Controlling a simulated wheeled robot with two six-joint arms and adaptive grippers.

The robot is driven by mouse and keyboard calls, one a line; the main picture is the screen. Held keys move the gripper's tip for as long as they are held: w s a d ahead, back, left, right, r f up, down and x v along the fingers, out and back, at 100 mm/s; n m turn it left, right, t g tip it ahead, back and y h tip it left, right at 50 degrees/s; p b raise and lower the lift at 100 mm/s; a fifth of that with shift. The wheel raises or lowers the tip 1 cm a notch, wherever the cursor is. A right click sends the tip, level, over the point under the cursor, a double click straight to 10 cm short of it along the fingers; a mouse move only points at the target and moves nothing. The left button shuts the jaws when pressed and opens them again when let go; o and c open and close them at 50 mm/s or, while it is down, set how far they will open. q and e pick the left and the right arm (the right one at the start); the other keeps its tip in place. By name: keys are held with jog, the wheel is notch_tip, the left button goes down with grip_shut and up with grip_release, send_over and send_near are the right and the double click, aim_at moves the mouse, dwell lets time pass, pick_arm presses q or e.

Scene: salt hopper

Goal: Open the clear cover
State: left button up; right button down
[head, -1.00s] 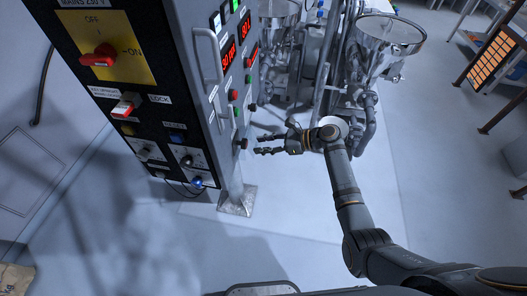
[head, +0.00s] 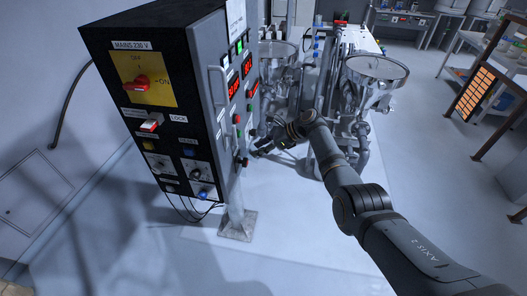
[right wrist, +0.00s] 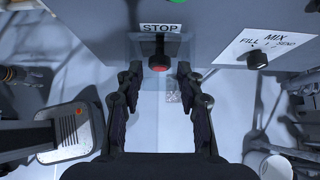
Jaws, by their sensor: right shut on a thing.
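The clear cover (right wrist: 143,48) shows in the right wrist view as a faint see-through box around a red button (right wrist: 159,63) below a STOP label (right wrist: 160,28). My right gripper (right wrist: 155,78) has a finger at each side of the cover, shut on it. The cover still sits in front of the button. In the head view my right gripper (head: 256,150) is at the lower right edge of the control cabinet (head: 215,95), and the cover is too small to make out there. My left gripper is not in view.
The mains switch (head: 136,83) and red displays are on the cabinet. A MIX selector knob (right wrist: 257,60) is to the right of the button in the wrist view. Steel hoppers (head: 375,70) stand behind my right arm. The floor in front is clear.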

jog(key=shift+w+a+r+p, duration=0.15)
jog(key=shift+a+r+p, duration=0.15)
jog(key=shift+a+r, duration=0.4)
jog(key=shift+r, duration=0.1)
jog(key=c, duration=1.2)
grip_release()
jog(key=o, duration=0.4)
jog(key=shift+w+a+f, duration=0.1)
jog(key=shift+a+f, duration=0.15)
jog(key=shift+c, duration=0.2)
jog(key=shift+d+r, duration=0.15)
jog(key=shift+d, duration=0.35)
jog(key=v, duration=1.1)
jog(key=shift+r, duration=0.1)
